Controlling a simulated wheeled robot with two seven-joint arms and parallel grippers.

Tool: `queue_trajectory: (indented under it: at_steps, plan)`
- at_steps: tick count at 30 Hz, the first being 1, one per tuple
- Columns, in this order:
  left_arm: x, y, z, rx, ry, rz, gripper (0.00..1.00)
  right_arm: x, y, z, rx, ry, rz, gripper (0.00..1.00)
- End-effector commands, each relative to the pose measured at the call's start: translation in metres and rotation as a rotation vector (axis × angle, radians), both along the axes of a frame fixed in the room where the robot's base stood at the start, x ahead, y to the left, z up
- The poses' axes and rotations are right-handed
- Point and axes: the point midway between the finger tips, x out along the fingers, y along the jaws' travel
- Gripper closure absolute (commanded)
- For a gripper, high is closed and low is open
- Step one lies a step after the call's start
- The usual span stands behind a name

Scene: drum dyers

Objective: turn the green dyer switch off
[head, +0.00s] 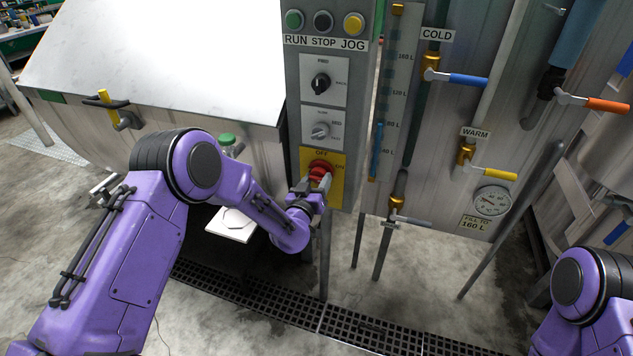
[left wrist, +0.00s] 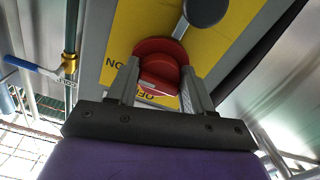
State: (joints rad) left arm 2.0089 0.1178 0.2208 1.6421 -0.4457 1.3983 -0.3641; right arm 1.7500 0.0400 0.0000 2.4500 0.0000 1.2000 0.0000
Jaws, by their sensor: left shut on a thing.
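The red rotary switch (head: 320,167) sits on a yellow plate (head: 337,194) low on the grey control panel. The plate is marked OFF at the top and ON at the right. My left gripper (head: 317,178) is at the switch, shut on its handle. In the left wrist view the red switch (left wrist: 159,62) stands between the two fingers of my left gripper (left wrist: 160,88), one on each side. The fingers partly cover the handle, so I cannot tell for sure which mark it points to. My right gripper is out of view; only part of that arm shows at the lower right.
Above the switch are two black and grey knobs and the RUN, STOP and JOG buttons (head: 323,21). Right of the panel are a level gauge, pipes, a blue-handled valve (head: 468,80) and a yellow-handled valve (head: 492,173). A large metal vat (head: 170,60) stands left.

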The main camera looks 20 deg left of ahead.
Motion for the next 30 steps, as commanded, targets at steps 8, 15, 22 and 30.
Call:
queue_trajectory:
  at_steps: [8, 15, 22, 30]
  plan:
    - [0.0, 0.0, -0.002, -0.083, 0.004, 0.001, 0.8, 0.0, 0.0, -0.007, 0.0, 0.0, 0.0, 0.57]
    - [0.0, -0.001, -0.003, -0.267, 0.009, 0.001, 0.8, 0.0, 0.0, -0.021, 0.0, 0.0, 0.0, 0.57]
    - [0.0, -0.002, -0.003, -0.486, 0.017, 0.001, 0.8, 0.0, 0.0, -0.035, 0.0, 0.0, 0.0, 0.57]
    - [0.0, -0.002, -0.002, -0.743, 0.027, 0.0, 0.8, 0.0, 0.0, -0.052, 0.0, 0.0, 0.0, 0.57]
